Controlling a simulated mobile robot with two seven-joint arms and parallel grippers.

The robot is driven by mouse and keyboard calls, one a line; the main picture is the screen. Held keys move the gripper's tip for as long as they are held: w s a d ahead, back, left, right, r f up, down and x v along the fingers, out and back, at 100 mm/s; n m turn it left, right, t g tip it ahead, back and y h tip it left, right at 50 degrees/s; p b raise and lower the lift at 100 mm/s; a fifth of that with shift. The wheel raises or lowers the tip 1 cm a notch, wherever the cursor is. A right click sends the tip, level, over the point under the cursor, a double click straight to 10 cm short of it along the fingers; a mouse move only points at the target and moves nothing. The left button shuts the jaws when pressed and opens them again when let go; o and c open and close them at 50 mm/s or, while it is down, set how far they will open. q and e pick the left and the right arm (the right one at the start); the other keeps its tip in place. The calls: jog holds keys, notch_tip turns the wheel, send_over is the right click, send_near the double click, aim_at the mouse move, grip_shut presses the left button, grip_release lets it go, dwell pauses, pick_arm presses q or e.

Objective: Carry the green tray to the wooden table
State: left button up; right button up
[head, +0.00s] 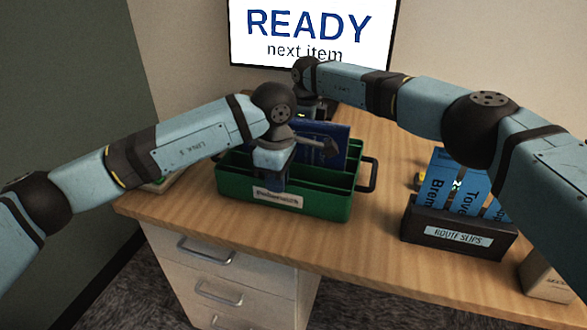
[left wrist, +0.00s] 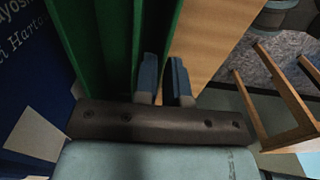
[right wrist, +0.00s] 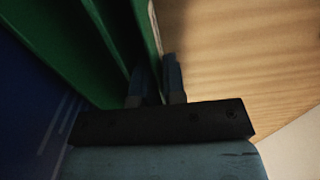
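The green tray (head: 320,202) stands on the wood-topped desk (head: 378,235), with a white label on its near side and a dark handle at its right end. It holds a dark blue packet (head: 325,140). My left gripper (left wrist: 164,82) straddles a tray wall, one finger inside and one outside, close against it. My right gripper (right wrist: 160,80) is closed the same way on a wall; in the head view it is mostly hidden behind the packet. A wooden frame with legs (left wrist: 272,98) shows beyond the desk; I cannot tell if it is the wooden table.
A dark route slips box (head: 455,240) with blue cards stands right of the tray, below my right arm. A small beige box (head: 545,278) is at the far right. A screen (head: 310,35) reading READY stands behind. Desk drawers (head: 222,292) are below; carpet lies in front.

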pick_arm(q)
jog(key=shift+f, duration=0.65)
pick_arm(e)
jog(key=shift+f, duration=0.6)
pick_arm(q)
grip_shut()
pick_arm(e)
grip_shut()
pick_arm(q)
jog(key=shift+r, duration=0.15)
pick_arm(e)
jog(key=shift+w+r, duration=0.1)
jog(key=shift+r, duration=0.05)
